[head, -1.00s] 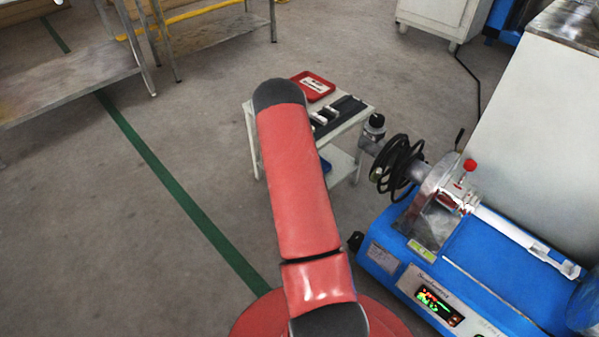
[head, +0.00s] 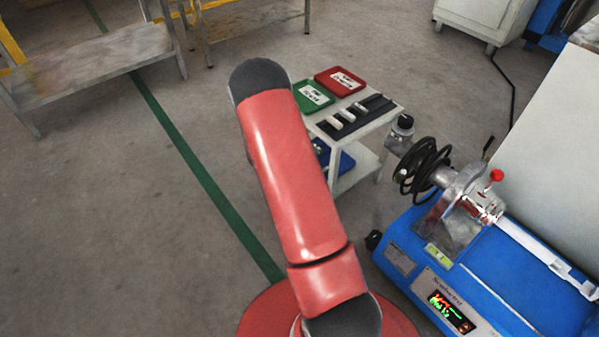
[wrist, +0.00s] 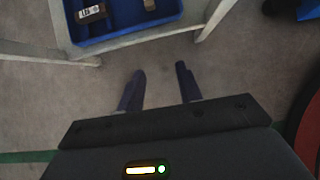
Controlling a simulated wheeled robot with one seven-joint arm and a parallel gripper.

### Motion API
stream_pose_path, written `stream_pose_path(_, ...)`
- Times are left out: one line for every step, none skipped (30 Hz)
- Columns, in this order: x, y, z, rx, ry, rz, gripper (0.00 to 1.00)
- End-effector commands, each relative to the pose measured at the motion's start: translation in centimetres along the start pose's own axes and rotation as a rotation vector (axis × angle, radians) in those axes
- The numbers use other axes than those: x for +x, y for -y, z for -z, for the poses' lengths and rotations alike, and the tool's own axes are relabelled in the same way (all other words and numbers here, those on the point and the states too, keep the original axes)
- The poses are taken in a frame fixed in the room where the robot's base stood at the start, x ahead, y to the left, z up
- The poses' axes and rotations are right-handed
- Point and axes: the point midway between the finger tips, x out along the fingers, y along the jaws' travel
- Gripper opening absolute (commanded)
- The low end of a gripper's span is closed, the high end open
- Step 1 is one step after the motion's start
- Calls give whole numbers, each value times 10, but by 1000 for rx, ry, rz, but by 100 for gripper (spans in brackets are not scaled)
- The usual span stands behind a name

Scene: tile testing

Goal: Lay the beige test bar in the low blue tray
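The low blue tray (head: 346,162) is on the lower shelf of a small white trolley, partly hidden by my arm in the head view. In the wrist view the blue tray (wrist: 122,20) is cut off at the top edge. It holds a dark block with a white label (wrist: 92,13) and a small tan piece (wrist: 150,5); I cannot tell whether that piece is the beige test bar. Several pale bars (head: 347,115) lie in a dark rack on the trolley top, their exact shades unclear. My gripper (wrist: 160,69) is open and empty over the floor, short of the tray.
The trolley top also carries a green tray (head: 313,95) and a red tray (head: 340,81), both labelled. The trolley frame (wrist: 215,18) stands close to the gripper. A blue machine (head: 480,270) with black coiled cable stands right.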

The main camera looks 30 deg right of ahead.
Motion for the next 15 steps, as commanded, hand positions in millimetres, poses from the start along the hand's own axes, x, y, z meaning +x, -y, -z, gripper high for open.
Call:
stream_pose_path(-7, -2, -2, 17, 2, -5, 35)
stream_pose_path(-13, -2, -4, 34, 3, -9, 35)
stream_pose_path(-25, -4, -9, 68, 3, -15, 35)
stream_pose_path(-35, -4, -13, 102, 3, -20, 35)
stream_pose_path(-48, -5, -18, 143, 2, -27, 35)
stream_pose_path(-68, -5, -26, 208, 0, -37, 35)
stream_pose_path(-85, -4, -32, 262, -4, -44, 35)
stream_pose_path(-102, -2, -38, 321, -10, -52, 35)
stream_pose_path(-126, 2, -45, 401, -19, -61, 35)
stream_pose_path(-143, 6, -49, 461, -29, -68, 35)
stream_pose_path(-160, 10, -53, 521, -40, -73, 35)
stream_pose_path(-182, 17, -57, 600, -57, -81, 35)
stream_pose_path(-198, 23, -60, 657, -72, -85, 35)
stream_pose_path(-214, 29, -62, 714, -87, -90, 35)
stream_pose_path(-234, 38, -65, 790, -111, -95, 35)
